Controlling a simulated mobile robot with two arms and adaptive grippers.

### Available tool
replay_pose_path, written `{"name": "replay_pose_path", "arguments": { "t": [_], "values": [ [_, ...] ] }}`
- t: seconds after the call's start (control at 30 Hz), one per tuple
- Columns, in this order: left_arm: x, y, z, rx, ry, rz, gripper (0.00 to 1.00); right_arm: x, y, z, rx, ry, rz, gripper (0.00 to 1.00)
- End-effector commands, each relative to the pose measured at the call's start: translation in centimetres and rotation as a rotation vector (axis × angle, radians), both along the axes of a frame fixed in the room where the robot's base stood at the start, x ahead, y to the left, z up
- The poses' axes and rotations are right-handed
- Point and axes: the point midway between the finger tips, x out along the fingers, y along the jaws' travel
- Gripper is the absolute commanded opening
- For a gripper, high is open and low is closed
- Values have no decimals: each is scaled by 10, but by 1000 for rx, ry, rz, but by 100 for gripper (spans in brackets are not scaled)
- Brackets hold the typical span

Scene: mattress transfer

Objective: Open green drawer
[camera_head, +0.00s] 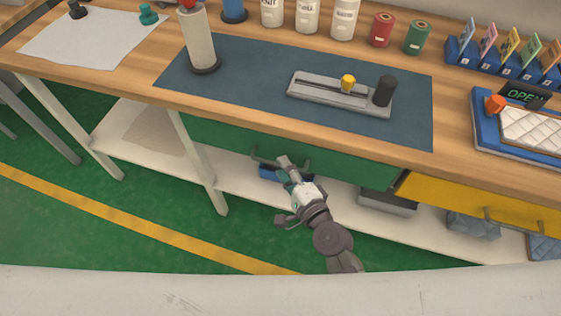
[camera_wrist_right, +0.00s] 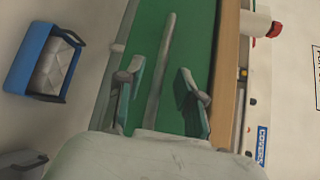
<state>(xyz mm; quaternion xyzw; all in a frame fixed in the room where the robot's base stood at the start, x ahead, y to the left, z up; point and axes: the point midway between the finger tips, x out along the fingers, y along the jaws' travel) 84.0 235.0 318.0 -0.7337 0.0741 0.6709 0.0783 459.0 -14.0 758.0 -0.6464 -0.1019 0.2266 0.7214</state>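The green drawer (camera_head: 345,168) is under the workbench top, and its front looks flush with the bench. Its dark bar handle (camera_head: 262,159) is partly hidden behind my right gripper (camera_head: 282,190), which is open in front of the drawer with one finger overlapping the handle in the head view. In the right wrist view, the fingers of the right gripper (camera_wrist_right: 158,72) stand apart, with the handle bar (camera_wrist_right: 161,65) between them and a gap on each side. The green front (camera_wrist_right: 195,55) shows behind. My left gripper is not in view.
A yellow drawer (camera_head: 470,201) is to the right of the green one. A white lower shelf (camera_head: 237,190) holds a blue bin (camera_head: 270,173) and grey boxes. The bench top carries a dark mat (camera_head: 235,85), bottles and a blue tray (camera_head: 484,130). Green floor is clear in front.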

Motion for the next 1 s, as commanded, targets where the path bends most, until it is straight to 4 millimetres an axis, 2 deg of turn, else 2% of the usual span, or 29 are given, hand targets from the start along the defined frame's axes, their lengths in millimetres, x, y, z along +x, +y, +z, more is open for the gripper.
{"name": "replay_pose_path", "arguments": {
  "t": [0.2,0.53,0.77,1.0],
  "values": [
    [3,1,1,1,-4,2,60,19,9,-3,0,0,-1,37],
    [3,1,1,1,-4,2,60,21,11,-4,-1,1,-1,37],
    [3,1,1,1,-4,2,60,21,11,-4,-2,0,-1,0],
    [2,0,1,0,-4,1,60,21,11,-4,-2,0,-1,0]
  ]
}}
